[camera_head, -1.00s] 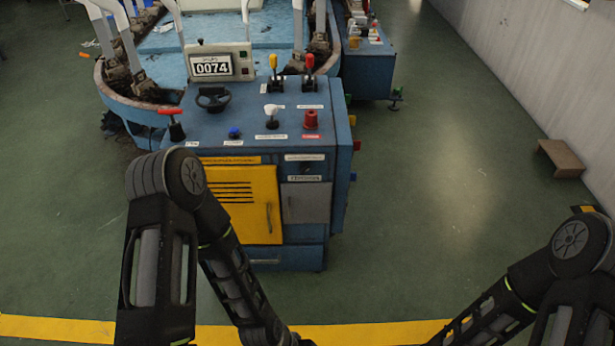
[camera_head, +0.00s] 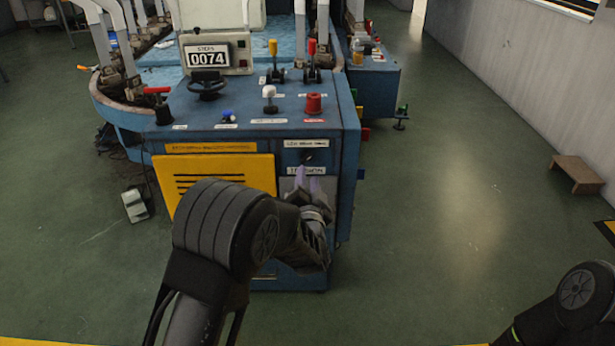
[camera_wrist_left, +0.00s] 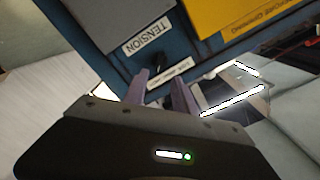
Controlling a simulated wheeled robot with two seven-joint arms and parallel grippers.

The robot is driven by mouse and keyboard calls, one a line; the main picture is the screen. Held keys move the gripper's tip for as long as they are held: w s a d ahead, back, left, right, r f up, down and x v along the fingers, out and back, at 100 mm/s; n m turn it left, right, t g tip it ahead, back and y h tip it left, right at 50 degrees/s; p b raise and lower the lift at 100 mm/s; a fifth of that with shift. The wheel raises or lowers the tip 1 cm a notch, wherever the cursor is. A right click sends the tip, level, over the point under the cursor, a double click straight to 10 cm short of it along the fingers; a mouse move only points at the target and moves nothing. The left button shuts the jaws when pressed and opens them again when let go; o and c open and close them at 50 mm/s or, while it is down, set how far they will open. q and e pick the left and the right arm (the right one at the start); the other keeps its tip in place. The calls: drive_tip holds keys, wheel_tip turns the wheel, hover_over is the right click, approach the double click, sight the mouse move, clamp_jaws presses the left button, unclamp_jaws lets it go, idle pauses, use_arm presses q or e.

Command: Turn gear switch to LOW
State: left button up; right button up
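A small dark switch (camera_head: 308,157) sits on the console's front panel, between a white upper label (camera_head: 308,143) and the TENSION label (camera_head: 318,170). It appears to be the gear switch; the upper label's small print and the switch's exact setting are hard to read. The switch also shows in the left wrist view (camera_wrist_left: 158,60). My left gripper (camera_head: 307,177) is in front of the panel, just below the switch in the head view. In the left wrist view its two purple fingers (camera_wrist_left: 157,80) are apart and empty, pointing toward the switch. My right gripper is out of view.
The blue console (camera_head: 345,165) has a yellow door (camera_head: 225,172) left of the switch. Its top carries a white-knobbed lever (camera_head: 269,98), a red button (camera_head: 314,103) and yellow and red levers behind. A brown step (camera_head: 577,174) stands at the right wall. The floor between is clear.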

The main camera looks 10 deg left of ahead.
sight(307, 160)
use_arm(q)
drive_tip(key=b+x, duration=0.1)
drive_tip(key=x, duration=0.6)
drive_tip(key=shift+w, duration=0.35)
drive_tip(key=shift+c, duration=0.2)
clamp_jaws()
idle(0.4)
